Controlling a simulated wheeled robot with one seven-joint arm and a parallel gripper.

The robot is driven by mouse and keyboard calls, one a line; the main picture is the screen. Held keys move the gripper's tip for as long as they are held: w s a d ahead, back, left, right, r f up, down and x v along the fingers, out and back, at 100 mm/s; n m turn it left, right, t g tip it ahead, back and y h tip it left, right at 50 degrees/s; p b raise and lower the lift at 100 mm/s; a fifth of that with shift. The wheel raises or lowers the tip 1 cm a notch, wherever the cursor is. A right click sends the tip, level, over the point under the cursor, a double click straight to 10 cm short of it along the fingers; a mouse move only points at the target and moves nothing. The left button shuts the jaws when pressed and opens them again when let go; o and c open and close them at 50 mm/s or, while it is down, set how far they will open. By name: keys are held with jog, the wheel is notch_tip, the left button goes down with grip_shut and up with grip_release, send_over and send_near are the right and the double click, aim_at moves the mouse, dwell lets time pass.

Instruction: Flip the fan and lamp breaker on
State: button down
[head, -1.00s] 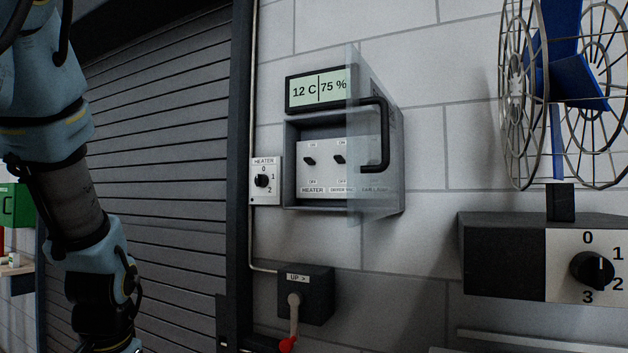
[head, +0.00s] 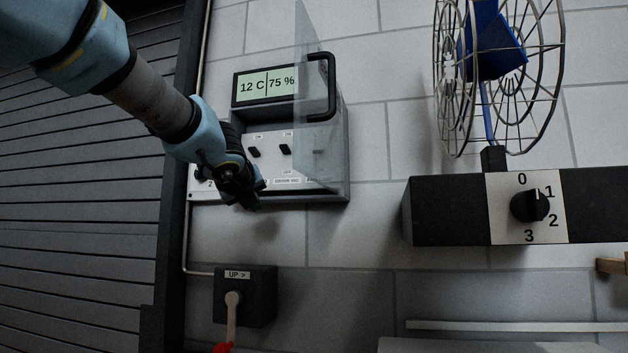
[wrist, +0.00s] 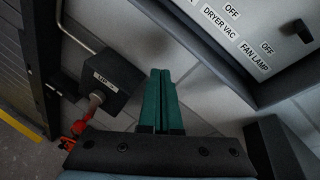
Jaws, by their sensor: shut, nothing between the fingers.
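The breaker box (head: 340,186) is on the wall, its clear door (head: 312,75) swung open with a black handle (head: 331,85). Inside are black breaker levers. The fan and lamp breaker (head: 320,151) is the rightmost, seen through the clear door. In the wrist view its lever (wrist: 299,30) shows above an OFF mark and the FAN LAMP label (wrist: 254,57); I cannot tell its position for certain. My gripper (head: 253,207) is at the box's lower left edge, covering the heater lever area's lower part. Its green fingers (wrist: 160,73) are shut and empty, apart from the breaker.
A display (head: 267,87) reading 12 C and 75 % tops the box. The heater dial is mostly hidden behind my arm. A lever box (head: 259,296) marked UP is below. A fan (head: 500,75) and its dial box (head: 450,215) stand right.

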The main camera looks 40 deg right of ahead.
jog(key=s+d+r+m+g+h+b, duration=0.1)
jog(key=s+d+r+m+h+b, duration=0.1)
jog(key=s+d+r+m+h, duration=0.2)
jog(key=s+d+r+m, duration=0.2)
jog(key=s+r+m, duration=0.2)
jog(key=s, duration=0.1)
jog(key=shift+s, duration=0.35)
jog(key=shift+d+r, duration=0.1)
jog(key=shift+d, duration=0.05)
jog(key=p+x, duration=0.2)
jog(key=x, duration=0.7)
jog(key=shift+w+d, duration=0.25)
notch_tip(320, 180, up, 2)
jog(key=shift+s+a+r+p, duration=0.15)
jog(key=shift+r+p, duration=0.1)
jog(key=shift+p, duration=0.95)
jog(key=shift+s+a+r+p, duration=0.1)
jog(key=shift+a+r+p, duration=0.15)
jog(key=shift+r+p, duration=0.3)
jog(key=shift+r+p, duration=0.35)
jog(key=shift+p, duration=0.4)
jog(key=shift+p, duration=0.5)
